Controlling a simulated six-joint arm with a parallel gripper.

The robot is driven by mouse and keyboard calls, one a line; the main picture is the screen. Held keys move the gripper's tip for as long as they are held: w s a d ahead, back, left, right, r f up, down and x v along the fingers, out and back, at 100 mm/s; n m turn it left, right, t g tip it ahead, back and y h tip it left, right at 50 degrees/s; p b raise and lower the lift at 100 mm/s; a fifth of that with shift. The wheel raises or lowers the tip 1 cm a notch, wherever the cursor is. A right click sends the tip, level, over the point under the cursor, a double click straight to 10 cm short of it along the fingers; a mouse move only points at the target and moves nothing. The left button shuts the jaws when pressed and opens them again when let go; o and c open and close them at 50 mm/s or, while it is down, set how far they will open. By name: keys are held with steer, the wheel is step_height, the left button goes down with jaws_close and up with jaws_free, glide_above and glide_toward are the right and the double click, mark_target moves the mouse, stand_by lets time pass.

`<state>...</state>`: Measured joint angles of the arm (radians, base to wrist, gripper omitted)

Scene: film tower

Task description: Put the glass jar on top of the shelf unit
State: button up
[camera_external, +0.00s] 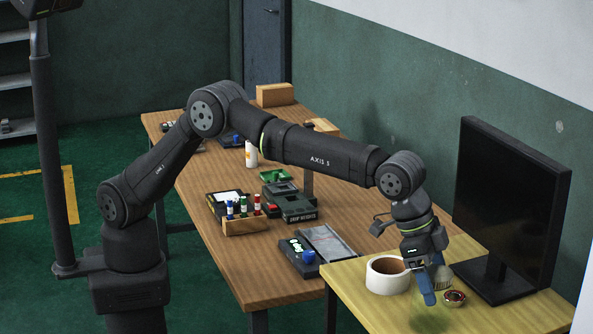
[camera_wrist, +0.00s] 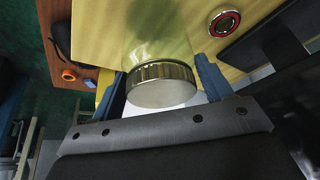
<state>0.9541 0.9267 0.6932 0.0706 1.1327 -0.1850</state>
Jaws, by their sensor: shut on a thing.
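My gripper (camera_external: 434,281) is at the right, low over the yellow tabletop. Its blue fingers are shut on the glass jar (camera_external: 430,316), a clear, greenish see-through jar. In the wrist view, my gripper (camera_wrist: 162,84) has one finger on each side of the jar's ribbed metal lid (camera_wrist: 162,86). The glass body (camera_wrist: 160,38) extends beyond the lid over the yellow surface. I cannot tell whether the jar's base touches the table. Grey shelves (camera_external: 15,36) show at the far left, cut by the frame; I cannot tell if they are the shelf unit.
A white tape roll (camera_external: 376,281) stands left of my gripper. A red-rimmed round object (camera_external: 455,298) lies to its right, before a black monitor (camera_external: 515,205). The long wooden table (camera_external: 200,180) holds dark devices and a wooden rack (camera_external: 245,226) of small bottles.

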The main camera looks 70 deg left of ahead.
steer(key=shift+f, duration=0.1)
steer(key=o, duration=1.4)
steer(key=shift+o, duration=0.2)
steer(key=v, duration=1.2)
steer(key=x, duration=1.1)
steer(key=shift+f, duration=0.15)
steer(key=shift+w+d+f, duration=0.15)
steer(key=shift+d, duration=0.05)
steer(key=shift+r, duration=1.7)
